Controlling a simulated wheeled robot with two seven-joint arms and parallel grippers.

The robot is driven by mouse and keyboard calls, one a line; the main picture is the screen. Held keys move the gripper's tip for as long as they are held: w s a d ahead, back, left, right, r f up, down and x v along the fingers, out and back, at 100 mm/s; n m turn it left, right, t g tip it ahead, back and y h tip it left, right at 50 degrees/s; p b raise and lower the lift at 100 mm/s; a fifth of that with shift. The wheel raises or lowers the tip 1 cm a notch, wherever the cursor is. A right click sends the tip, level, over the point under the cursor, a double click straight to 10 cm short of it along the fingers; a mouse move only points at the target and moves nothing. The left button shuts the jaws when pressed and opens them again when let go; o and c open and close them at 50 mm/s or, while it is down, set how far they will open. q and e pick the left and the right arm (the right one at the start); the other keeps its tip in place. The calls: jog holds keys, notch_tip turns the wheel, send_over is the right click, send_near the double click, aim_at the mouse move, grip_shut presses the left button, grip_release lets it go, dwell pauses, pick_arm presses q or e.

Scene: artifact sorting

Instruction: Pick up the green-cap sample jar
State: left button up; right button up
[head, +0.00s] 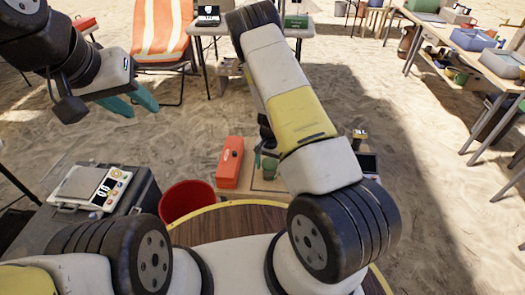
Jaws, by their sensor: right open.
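My right arm reaches out over a low tan surface (228,196), and its forearm hides much of that surface. A small green patch there may be the green-cap sample jar or part of a finger; I cannot tell which. No jar is clearly visible. My left gripper (139,102) is raised at the upper left, with its two teal fingers apart and nothing between them.
An orange-red box (230,162) stands left of my right gripper. A red bucket (187,199) and a scale (92,187) on a dark case are further left. A small device (369,164) is right of my forearm. Tables with bins (473,39) stand at right; the sand between is clear.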

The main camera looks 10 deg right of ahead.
jog(key=shift+f, duration=0.5)
jog(key=c, duration=1.4)
jog(key=shift+r, duration=0.1)
